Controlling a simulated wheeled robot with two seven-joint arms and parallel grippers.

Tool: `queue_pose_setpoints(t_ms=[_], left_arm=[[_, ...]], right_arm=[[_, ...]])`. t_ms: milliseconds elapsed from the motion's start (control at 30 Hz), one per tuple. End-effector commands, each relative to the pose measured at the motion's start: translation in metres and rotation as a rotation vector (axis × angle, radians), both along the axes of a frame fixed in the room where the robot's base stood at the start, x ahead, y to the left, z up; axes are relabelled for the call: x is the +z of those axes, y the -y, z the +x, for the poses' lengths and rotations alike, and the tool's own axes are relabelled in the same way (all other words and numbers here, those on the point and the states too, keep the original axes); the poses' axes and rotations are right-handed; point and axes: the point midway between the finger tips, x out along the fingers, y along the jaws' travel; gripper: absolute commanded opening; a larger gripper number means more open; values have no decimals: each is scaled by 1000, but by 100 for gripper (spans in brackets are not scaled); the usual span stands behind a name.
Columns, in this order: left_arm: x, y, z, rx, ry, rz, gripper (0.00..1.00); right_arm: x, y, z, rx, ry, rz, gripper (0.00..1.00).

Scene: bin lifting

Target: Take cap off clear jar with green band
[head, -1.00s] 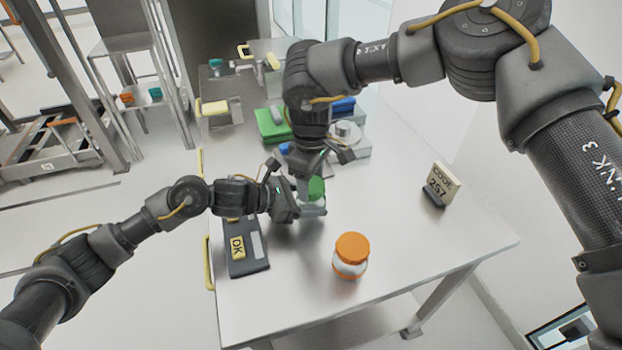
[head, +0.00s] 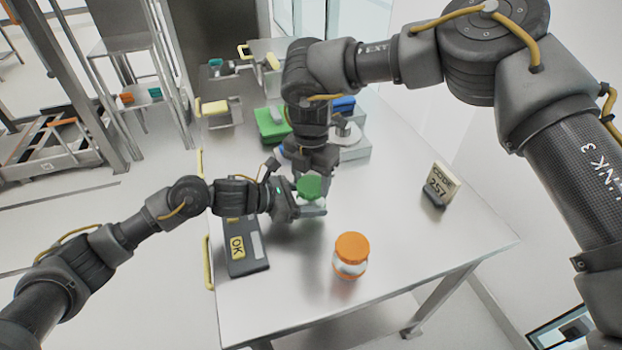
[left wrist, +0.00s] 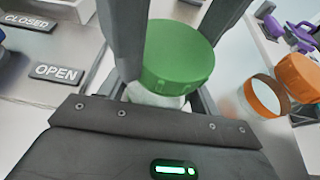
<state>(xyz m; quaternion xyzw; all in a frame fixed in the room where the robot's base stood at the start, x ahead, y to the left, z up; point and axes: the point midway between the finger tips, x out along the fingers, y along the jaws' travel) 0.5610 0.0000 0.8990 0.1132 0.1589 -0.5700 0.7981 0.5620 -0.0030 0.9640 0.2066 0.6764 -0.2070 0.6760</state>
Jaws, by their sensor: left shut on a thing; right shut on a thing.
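The clear jar (head: 311,200) with the green cap (head: 309,187) stands over the table, left of its middle. My left gripper (head: 312,211) is shut around the jar's body from the left, and the body is mostly hidden by it. In the left wrist view the green cap (left wrist: 180,55) sits on the jar (left wrist: 152,97), between two dark fingers. My right gripper (head: 317,172) comes down from above and behind, shut at the cap; its fingertips are partly hidden.
A CODE 257 card (head: 439,184) stands at the right.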

Motion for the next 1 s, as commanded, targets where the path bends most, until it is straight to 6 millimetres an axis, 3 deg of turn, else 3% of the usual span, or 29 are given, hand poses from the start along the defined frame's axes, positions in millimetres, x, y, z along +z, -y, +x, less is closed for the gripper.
queue_pose_setpoints(t_ms=[333, 367, 500, 800, 1000], left_arm=[[0, 0, 0, 1, 1, -1, 0], [0, 0, 0, 1, 1, -1, 0], [0, 0, 0, 1, 1, -1, 0], [1, 0, 0, 0, 0, -1, 0], [1, 0, 0, 0, 1, -1, 0]], right_arm=[[0, 1, 0, 35, 1, -2, 29], [0, 1, 0, 35, 1, -2, 60], [0, 1, 0, 34, 0, -1, 78], [1, 0, 0, 34, 1, -1, 78], [19, 0, 1, 34, 3, 1, 78]])
